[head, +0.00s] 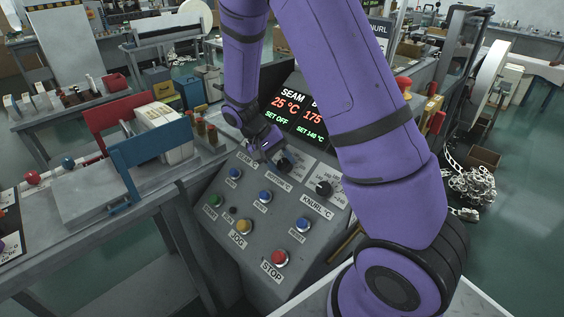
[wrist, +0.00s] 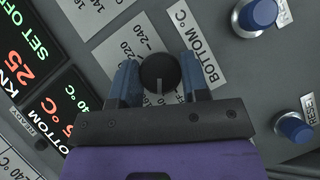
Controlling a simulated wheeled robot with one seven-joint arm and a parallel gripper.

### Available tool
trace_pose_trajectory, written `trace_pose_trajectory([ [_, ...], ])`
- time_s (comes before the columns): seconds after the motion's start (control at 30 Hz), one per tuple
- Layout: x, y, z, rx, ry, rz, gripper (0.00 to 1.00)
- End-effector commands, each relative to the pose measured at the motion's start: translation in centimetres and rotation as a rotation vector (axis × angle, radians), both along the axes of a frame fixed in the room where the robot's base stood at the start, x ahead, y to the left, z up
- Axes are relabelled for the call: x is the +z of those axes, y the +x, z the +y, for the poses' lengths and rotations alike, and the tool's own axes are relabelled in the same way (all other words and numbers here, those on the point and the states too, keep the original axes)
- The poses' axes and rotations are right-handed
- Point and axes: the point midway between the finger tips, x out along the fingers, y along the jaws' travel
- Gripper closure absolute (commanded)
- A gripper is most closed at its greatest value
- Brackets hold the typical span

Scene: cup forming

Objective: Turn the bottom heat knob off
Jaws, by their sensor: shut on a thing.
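The bottom heat knob (wrist: 159,74) is a round black knob with a pale pointer line. It sits on a white dial scale beside the "BOTTOM °C" label (wrist: 194,45). My gripper (wrist: 159,80) is shut on it, with one blue finger on each side. In the head view my gripper (head: 266,147) is at the upper part of the grey control panel (head: 225,190), and the knob (head: 285,164) is partly hidden by it. The display (head: 293,117) shows "SET OFF" under the seam reading and "SET 140 °C" under a reading of 175.
The knurl knob (head: 323,188) is right of the bottom knob. Blue buttons (head: 265,196), a green button (head: 215,201), a yellow button (head: 243,227) and a red stop button (head: 279,258) are below. My arm covers the panel's right side.

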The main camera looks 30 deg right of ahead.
Motion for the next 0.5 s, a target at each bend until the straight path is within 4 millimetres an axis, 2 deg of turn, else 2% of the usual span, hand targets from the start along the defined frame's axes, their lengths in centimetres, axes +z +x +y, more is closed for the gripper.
trace_pose_trajectory([
  [0.5, -0.09, 0.11, 0.23, 0.345, -0.048, 0.240, 0.82],
])
